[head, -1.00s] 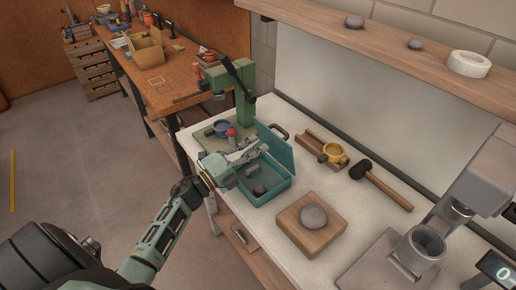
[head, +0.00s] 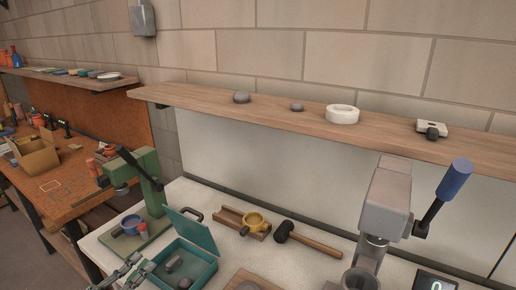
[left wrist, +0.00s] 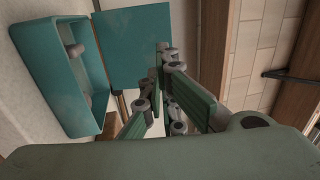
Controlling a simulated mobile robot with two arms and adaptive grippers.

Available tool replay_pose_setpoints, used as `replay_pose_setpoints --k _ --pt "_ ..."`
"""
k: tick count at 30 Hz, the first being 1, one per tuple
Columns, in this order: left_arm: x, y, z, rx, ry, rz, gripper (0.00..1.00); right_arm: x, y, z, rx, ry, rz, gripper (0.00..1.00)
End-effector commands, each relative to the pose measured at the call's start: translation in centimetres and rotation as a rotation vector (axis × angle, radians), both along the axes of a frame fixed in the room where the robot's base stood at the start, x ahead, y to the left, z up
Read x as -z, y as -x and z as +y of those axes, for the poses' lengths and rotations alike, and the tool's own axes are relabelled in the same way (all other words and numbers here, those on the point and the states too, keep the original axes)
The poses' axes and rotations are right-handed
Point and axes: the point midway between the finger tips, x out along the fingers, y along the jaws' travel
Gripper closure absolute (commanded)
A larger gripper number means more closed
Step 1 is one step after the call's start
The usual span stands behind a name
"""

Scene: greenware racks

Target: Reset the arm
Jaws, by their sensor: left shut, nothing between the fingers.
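My left gripper (head: 130,272) is at the bottom left of the head view, partly cut off by the frame's lower edge. It is beside the left side of the teal box (head: 206,262), outside it, shut and empty. In the left wrist view its green fingers (left wrist: 160,90) are together, with the open box (left wrist: 45,75) and its raised lid (left wrist: 133,45) beyond. Two lumps lie in the box: a grey one (head: 174,264) and a dark one (head: 184,283). My right gripper is not in view.
A green press (head: 150,190) stands left of the box. A wooden holder with a yellow cup (head: 255,222), a black-headed mallet (head: 312,240) and a grey lever machine (head: 388,200) stand to the right. A wooden shelf (head: 290,122) runs above the white table.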

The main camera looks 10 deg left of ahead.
Motion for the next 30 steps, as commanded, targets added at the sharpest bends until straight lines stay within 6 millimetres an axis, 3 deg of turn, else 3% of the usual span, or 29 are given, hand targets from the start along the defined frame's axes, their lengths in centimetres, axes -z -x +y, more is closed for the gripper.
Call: replay_pose_setpoints --k 8,14,20,24,30 --pt "0.9 -1.2 0.8 -0.26 0.287 0.157 1.0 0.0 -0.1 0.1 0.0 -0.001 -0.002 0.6" --pt "4.6 0.4 0.5 -0.492 0.581 0.389 1.0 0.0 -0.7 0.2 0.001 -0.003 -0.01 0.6" --pt "9.7 5.1 -2.7 -0.694 0.845 0.699 1.0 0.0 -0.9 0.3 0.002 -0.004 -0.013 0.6" --pt "12.5 9.7 -6.3 -0.807 0.974 0.934 1.0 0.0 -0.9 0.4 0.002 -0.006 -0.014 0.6" --pt "14.3 15.4 -10.7 -0.907 1.057 1.188 1.0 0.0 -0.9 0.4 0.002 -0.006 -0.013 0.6"
